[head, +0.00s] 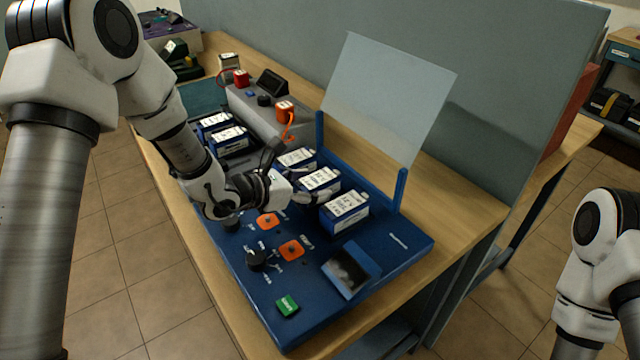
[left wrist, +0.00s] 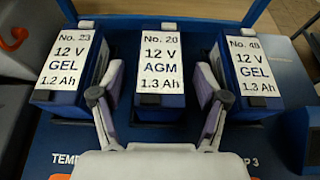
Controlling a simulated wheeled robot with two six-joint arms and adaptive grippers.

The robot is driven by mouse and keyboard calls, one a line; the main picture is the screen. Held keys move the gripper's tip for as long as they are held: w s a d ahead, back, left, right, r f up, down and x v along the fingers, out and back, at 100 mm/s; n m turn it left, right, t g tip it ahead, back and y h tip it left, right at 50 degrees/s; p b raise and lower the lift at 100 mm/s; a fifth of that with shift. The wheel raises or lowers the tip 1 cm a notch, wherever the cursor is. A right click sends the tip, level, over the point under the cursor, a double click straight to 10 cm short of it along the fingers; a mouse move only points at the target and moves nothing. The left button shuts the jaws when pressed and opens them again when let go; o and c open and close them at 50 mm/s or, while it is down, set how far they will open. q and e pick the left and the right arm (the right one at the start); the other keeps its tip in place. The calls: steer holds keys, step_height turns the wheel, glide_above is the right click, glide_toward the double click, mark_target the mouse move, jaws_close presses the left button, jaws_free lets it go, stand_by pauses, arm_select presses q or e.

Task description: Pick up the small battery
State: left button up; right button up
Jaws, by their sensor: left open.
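Three blue batteries with white label tops stand in a row on a blue test board (head: 372,262). In the left wrist view they read No. 23 12 V GEL 1.2 Ah (left wrist: 66,62), No. 20 12 V AGM 1.3 Ah (left wrist: 161,70) and No. 48 12 V GEL 1.3 Ah (left wrist: 252,65). In the head view, they are the far battery (head: 297,157), middle battery (head: 320,179) and near battery (head: 345,212). My left gripper (head: 290,180) is open, its fingers spread on either side of the No. 20 battery; I cannot tell if they touch it. My right gripper is out of view.
A clear upright panel (head: 385,95) stands behind the batteries. Two more batteries (head: 228,138) sit to the left. A grey device (head: 255,115) with an orange clamp (head: 285,110) stands behind. The board's front holds orange sockets (head: 291,250), knobs and a green button (head: 287,305).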

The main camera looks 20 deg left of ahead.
arm_select(q)
steer(key=shift+x, duration=1.25)
steer(key=shift+s+a, duration=0.1)
steer(key=c, duration=0.5)
jaws_close()
steer(key=shift+r, duration=0.1)
